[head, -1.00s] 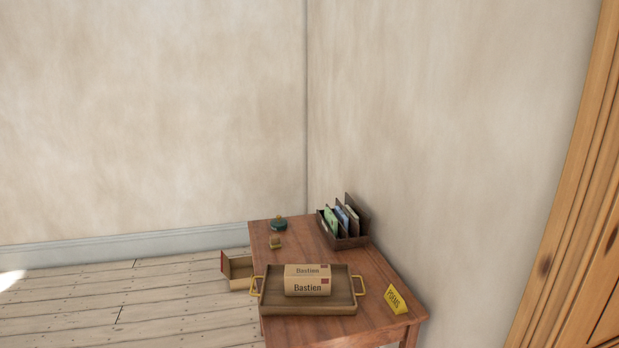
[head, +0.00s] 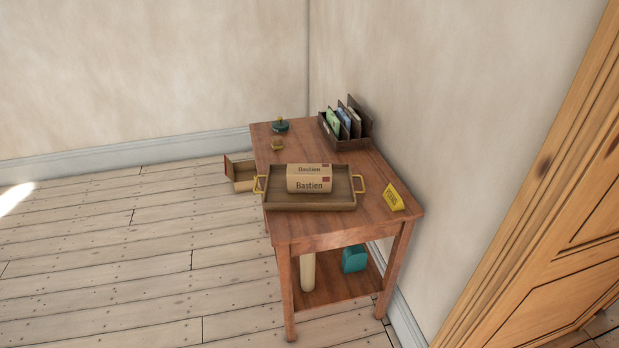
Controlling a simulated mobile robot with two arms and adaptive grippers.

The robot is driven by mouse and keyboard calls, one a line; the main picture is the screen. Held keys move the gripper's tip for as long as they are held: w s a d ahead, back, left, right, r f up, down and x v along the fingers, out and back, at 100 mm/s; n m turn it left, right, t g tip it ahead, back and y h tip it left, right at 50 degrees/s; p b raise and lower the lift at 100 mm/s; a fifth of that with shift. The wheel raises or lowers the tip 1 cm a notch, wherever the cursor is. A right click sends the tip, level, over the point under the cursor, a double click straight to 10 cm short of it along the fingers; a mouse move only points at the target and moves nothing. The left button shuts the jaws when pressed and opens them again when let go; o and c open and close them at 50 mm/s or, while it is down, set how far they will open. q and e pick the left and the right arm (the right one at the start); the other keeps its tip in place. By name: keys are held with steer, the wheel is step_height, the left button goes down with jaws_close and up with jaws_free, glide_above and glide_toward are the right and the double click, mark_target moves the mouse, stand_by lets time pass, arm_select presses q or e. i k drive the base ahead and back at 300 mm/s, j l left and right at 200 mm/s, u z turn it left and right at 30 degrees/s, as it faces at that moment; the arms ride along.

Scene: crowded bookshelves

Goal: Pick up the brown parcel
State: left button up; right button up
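The brown parcel (head: 309,178) is a box marked "Bastien" on its top and front. It sits in a wooden tray (head: 273,199) with two yellow handles. The tray stands on a small reddish-brown wooden table (head: 330,231) against the right wall. Neither of my grippers shows in the head view.
An organizer with cards (head: 345,121) stands at the table's back right. A dark teal round object (head: 280,126) and a small brass item (head: 277,145) are at the back left. A yellow sign (head: 393,197) stands right. Floor (head: 130,250) is clear.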

mark_target(300, 178)
steer(key=z, duration=0.45)
steer(key=i+j+z, duration=0.15)
steer(key=j+z, duration=0.15)
steer(key=i+j+z, duration=0.15)
steer(key=j+z, duration=0.15)
steer(key=i+j+z, duration=0.1)
steer(key=j+z, duration=0.5)
steer(key=i+j, duration=0.05)
steer(key=j, duration=0.05)
